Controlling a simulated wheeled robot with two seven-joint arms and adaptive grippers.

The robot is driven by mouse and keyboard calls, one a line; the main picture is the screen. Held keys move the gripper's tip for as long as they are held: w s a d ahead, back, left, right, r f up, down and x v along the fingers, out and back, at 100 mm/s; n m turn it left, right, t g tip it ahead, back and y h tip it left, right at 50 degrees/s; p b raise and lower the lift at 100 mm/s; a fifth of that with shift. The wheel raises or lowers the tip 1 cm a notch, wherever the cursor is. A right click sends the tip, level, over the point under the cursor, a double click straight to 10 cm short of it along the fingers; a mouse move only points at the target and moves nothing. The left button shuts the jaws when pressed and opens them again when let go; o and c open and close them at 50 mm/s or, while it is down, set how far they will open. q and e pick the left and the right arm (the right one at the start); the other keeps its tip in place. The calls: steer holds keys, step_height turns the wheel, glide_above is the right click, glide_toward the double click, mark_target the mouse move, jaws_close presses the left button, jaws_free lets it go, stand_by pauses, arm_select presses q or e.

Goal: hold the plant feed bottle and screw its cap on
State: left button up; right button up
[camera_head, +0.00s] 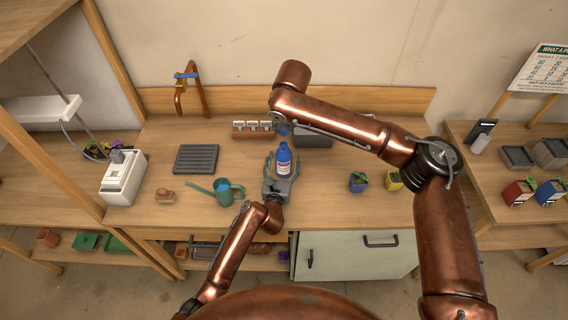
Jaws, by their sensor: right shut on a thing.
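The blue plant feed bottle (284,161) with a white and red label stands upright on the wooden bench. My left gripper (283,164) has its fingers spread on both sides of the bottle, with the palm on the near side. The fingers look apart from the bottle. My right gripper (283,128) points down just above and behind the bottle neck. It is shut on a small blue thing, which looks like the cap; its fingers are mostly hidden by my wrist. The blue thing looks apart from the bottle.
A teal watering can (228,191) stands left of my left gripper. A dark ribbed tray (196,159) lies farther left. A rack of white-topped items (252,129) and a grey box (314,138) stand behind the bottle. Small blue (358,182) and yellow (394,180) pots are right.

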arm_select(q)
jaws_close()
arm_select(e)
steer(key=shift+f, duration=2.4)
